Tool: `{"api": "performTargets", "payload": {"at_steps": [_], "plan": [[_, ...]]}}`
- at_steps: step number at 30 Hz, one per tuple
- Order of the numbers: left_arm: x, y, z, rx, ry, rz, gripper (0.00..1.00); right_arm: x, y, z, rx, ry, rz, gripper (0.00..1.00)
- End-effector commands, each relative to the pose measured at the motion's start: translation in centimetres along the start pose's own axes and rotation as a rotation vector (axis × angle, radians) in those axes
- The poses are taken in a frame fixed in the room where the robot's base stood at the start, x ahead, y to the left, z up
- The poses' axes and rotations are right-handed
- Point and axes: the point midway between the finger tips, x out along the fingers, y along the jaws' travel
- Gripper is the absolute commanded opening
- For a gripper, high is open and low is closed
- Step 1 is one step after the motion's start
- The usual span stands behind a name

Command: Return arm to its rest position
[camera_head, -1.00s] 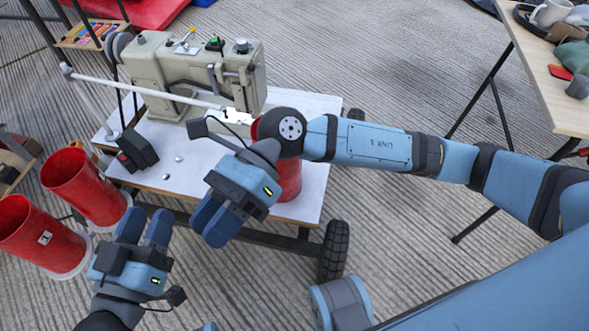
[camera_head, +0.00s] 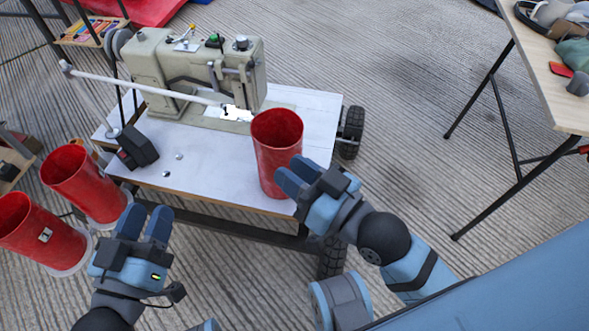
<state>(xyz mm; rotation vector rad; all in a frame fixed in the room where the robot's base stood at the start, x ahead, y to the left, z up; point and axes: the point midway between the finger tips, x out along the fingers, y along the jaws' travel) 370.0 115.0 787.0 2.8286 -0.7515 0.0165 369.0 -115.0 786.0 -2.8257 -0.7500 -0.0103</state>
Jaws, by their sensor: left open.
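My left gripper (camera_head: 147,220) is at the lower left, its two fingers apart and pointing up the picture, with nothing seen between them. My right gripper (camera_head: 296,174) is right of it, at the front right corner of the white-topped table (camera_head: 215,160). Its fingers point up and left and overlap the lower right side of a red tube (camera_head: 277,135) in the picture; touching or apart is not clear. The fingers look close together, and how far they are open is hard to tell. The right arm is folded back toward the lower right.
A sewing machine (camera_head: 195,75) with a white rod stands on the wheeled table. Two more red tubes (camera_head: 85,185) (camera_head: 38,232) stand left of my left gripper. A wooden table (camera_head: 550,80) with items is at the upper right. The floor between the tables is clear.

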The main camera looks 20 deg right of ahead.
Motion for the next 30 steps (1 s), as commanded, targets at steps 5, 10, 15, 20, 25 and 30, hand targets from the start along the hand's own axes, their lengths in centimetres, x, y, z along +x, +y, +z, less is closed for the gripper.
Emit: {"api": "performTargets", "payload": {"at_steps": [5, 10, 15, 20, 25, 30], "plan": [[0.0, 0.0, 0.0, 0.000, -0.001, 0.000, 0.43, 0.0, 0.0, 0.0, 0.000, 0.000, 0.000, 0.29], [0.0, 0.0, 0.1, 0.001, -0.001, 0.000, 0.43, 0.0, 0.0, 0.0, -0.002, 0.001, -0.001, 0.29], [-0.1, 0.0, -0.2, 0.004, 0.001, -0.001, 0.43, 0.0, -0.1, -0.5, -0.004, 0.010, 0.000, 0.29], [-0.1, 0.8, -4.6, 0.010, 0.102, -0.011, 0.43, 0.0, -0.9, -4.8, -0.011, 0.108, 0.010, 0.29], [0.4, 0.1, -6.3, 0.033, -0.013, -0.064, 0.43, 0.4, -0.2, -6.4, -0.036, -0.008, 0.063, 0.29], [0.2, -0.6, -7.4, 0.055, -0.124, -0.116, 0.43, 0.3, 0.5, -7.5, -0.059, -0.120, 0.115, 0.29]]}}
